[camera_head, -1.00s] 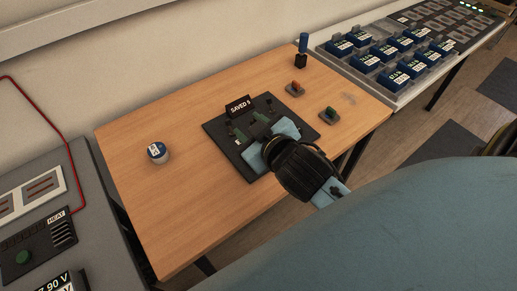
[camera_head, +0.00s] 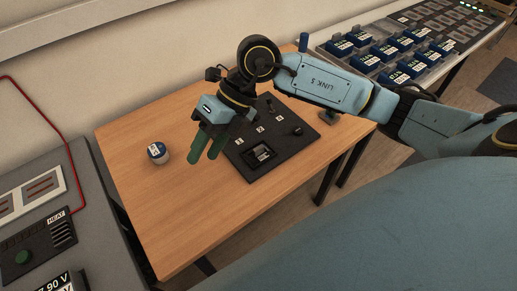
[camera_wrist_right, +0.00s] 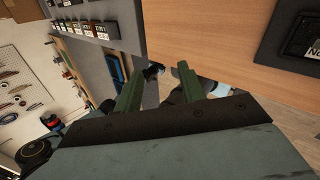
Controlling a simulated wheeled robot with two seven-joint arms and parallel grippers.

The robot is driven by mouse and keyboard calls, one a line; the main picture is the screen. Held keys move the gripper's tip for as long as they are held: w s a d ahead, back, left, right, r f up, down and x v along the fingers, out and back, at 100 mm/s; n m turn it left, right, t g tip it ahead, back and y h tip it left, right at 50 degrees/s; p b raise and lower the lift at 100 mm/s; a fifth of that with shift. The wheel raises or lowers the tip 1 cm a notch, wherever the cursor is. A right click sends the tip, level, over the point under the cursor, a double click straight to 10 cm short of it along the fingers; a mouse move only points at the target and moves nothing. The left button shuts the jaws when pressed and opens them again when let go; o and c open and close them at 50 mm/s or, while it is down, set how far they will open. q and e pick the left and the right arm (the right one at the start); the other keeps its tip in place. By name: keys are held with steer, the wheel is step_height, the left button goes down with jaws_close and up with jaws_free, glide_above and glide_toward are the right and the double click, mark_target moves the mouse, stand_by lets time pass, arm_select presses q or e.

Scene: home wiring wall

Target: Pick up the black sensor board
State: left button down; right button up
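A black panel (camera_head: 283,158) with numbered spots lies on the wooden table in the head view. A small black square piece with a pale label (camera_head: 262,154) sits at its near left part; I cannot tell whether this is the black sensor board. Part of the panel also shows at the right edge of the right wrist view (camera_wrist_right: 272,48). My right gripper (camera_head: 206,156) hangs above the table, left of the panel, its green fingers apart with nothing between them. My left gripper is not in view.
A round white and blue container (camera_head: 157,153) stands on the table left of my right gripper. A rack of blue labelled modules (camera_head: 397,57) stands at the back right. A grey unit with a HEAT label (camera_head: 40,240) is at the left. The table's front left is clear.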

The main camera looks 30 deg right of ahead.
steer(key=w+d+f+m+h, duration=0.1)
steer(key=w+d+m+h, duration=0.15)
steer(key=d+h, duration=0.85)
steer(key=y+b, duration=0.1)
steer(key=y, duration=0.2)
glide_above(260, 149)
steer(key=shift+t, duration=0.3)
step_height(260, 149, down, 7)
steer(key=shift+s+d+f, duration=0.1)
steer(key=shift+f, duration=0.65)
step_height(260, 149, down, 2)
steer(key=shift+f+b, duration=0.25)
steer(key=shift+b, duration=0.25)
steer(key=shift+f, duration=0.6)
steer(key=shift+w+f+n, duration=0.2)
steer(key=shift+f+n, duration=0.05)
steer(key=shift+f, duration=0.15)
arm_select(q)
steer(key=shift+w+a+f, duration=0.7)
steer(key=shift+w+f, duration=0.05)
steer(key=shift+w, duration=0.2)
arm_select(e)
steer(key=shift+c, duration=0.4)
